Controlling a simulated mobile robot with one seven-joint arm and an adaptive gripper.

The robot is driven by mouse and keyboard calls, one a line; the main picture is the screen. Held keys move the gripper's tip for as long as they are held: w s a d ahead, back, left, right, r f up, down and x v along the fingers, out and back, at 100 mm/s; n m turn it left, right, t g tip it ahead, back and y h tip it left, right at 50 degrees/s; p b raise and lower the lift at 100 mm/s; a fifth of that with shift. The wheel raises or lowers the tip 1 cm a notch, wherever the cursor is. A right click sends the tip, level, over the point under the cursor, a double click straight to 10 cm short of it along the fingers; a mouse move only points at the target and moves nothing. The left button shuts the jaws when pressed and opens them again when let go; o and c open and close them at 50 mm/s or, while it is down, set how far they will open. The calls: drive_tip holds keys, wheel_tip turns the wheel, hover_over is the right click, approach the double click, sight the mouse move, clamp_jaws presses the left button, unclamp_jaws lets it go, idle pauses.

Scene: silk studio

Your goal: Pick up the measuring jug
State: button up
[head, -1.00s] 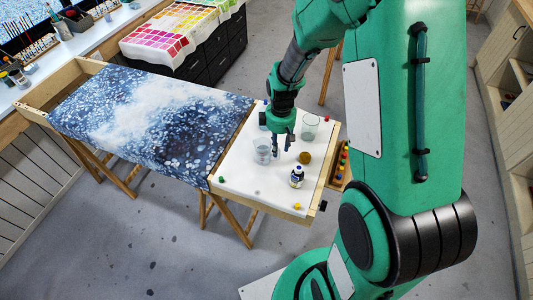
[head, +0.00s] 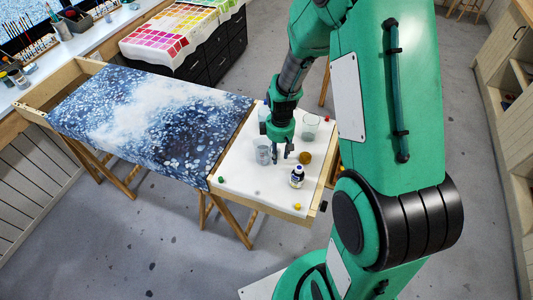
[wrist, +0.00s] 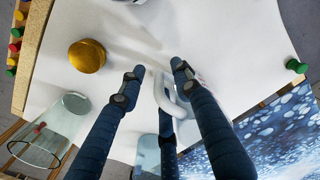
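The measuring jug (head: 263,154) is a clear vessel standing on the white tabletop, just left of my gripper (head: 281,154) in the head view.
A clear glass (head: 310,129) stands behind to the right. A brown-gold round item (head: 305,158) and a dark bottle with a white label (head: 297,178) stand near my gripper. A green pin-like piece (head: 221,180) lies at the left. Blue patterned cloth (head: 150,115) covers the adjoining surface.

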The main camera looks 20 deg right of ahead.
sight(279, 150)
drive_tip(key=shift+c, duration=0.5)
clamp_jaws()
drive_tip(key=shift+r, duration=0.3)
drive_tip(key=shift+r+p, duration=0.3)
drive_tip(key=shift+r, duration=1.05)
drive_tip(key=shift+s+r, duration=0.15)
drive_tip(key=shift+r, duration=0.05)
drive_tip(key=s+a+r+p, duration=0.1)
drive_tip(key=s+a, duration=0.1)
drive_tip(key=s, duration=1.3)
drive_tip(key=shift+a+r, duration=0.15)
drive_tip(key=shift+a, duration=0.25)
drive_tip(key=shift+s, duration=0.2)
